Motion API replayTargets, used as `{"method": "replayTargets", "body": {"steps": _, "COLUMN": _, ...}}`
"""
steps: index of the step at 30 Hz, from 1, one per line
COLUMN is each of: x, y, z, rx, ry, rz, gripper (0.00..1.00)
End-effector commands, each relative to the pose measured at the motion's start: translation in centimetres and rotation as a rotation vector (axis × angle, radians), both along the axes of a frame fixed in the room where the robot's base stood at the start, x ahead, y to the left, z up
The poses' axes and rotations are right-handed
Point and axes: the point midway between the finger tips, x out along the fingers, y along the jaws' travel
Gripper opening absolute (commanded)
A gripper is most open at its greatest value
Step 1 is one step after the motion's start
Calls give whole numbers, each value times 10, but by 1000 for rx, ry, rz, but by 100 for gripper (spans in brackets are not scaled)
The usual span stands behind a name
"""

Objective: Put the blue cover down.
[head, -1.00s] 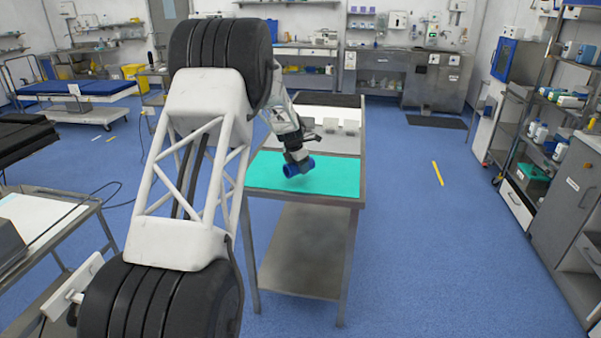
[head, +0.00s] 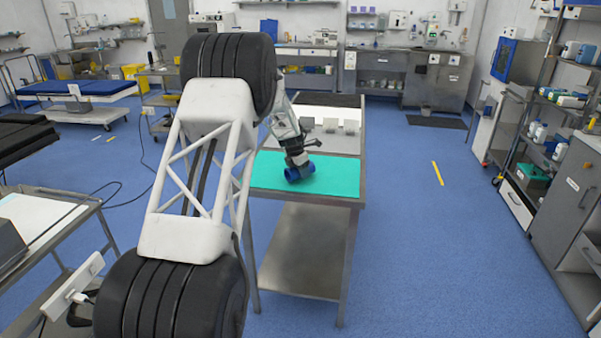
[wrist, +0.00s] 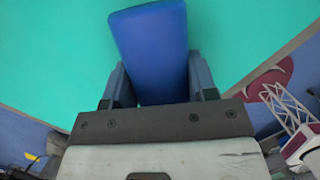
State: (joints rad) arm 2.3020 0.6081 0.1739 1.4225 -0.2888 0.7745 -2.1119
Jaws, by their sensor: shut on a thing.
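The blue cover (head: 292,175) is a rounded blue piece at the end of my arm, over the teal mat (head: 334,183) on the steel table. In the wrist view the blue cover (wrist: 152,50) fills the space between the two fingers of my gripper (wrist: 160,85). The gripper is shut on it from both sides. Teal surface (wrist: 60,60) lies behind it in that view. I cannot tell whether the cover touches the mat. In the head view my gripper (head: 298,163) points down at the cover, and the fingers are too small to make out.
Small grey blocks (head: 330,125) stand on the table's back part, behind the mat. The mat is clear to the right of the cover. The table's right edge (head: 362,165) is close by. A shelf rack (head: 545,120) stands far right across open blue floor.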

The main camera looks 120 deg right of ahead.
Motion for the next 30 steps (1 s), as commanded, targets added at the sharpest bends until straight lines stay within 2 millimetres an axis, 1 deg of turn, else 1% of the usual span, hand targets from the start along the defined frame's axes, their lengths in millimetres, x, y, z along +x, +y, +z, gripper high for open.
{"method": "replayTargets", "body": {"steps": 3, "x": 0, "y": 0, "z": -6, "rx": 0, "ry": 0, "rz": -1, "gripper": 26}}
{"method": "replayTargets", "body": {"steps": 16, "x": 0, "y": 0, "z": -10, "rx": 0, "ry": 0, "rz": 0, "gripper": 26}}
{"method": "replayTargets", "body": {"steps": 17, "x": 0, "y": 0, "z": -9, "rx": 0, "ry": 0, "rz": -1, "gripper": 55}}
{"method": "replayTargets", "body": {"steps": 21, "x": 0, "y": 0, "z": -9, "rx": 0, "ry": 0, "rz": 0, "gripper": 77}}
{"method": "replayTargets", "body": {"steps": 30, "x": 0, "y": 0, "z": -9, "rx": 0, "ry": 0, "rz": 0, "gripper": 78}}
